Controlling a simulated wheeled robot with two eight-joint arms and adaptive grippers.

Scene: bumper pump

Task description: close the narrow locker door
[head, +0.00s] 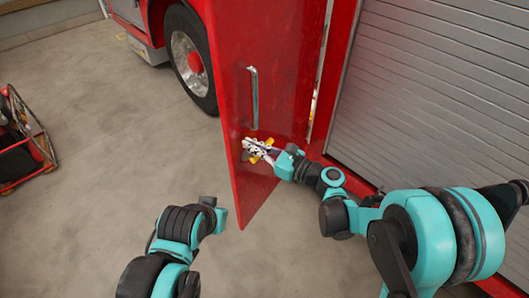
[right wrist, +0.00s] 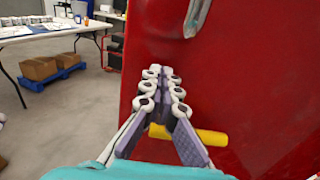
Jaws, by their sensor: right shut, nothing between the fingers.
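The narrow locker door (head: 285,70) is a tall, glossy red panel that stands open, swung out from its red frame beside the grey shutter. A vertical silver handle (head: 253,97) is on its face; its lower end also shows in the right wrist view (right wrist: 195,15). My right gripper (head: 252,149) is shut and empty, in front of the door's lower part, below the handle. In the right wrist view its fingertips (right wrist: 162,72) meet close to the red door surface (right wrist: 245,75). I cannot tell whether they touch it.
A grey roller shutter (head: 430,90) is right of the locker. A red truck with a large wheel (head: 190,60) stands behind the door. A red-framed cart (head: 35,145) is at far left. The floor between cart and door is clear. A white table (right wrist: 60,33) shows in the wrist view.

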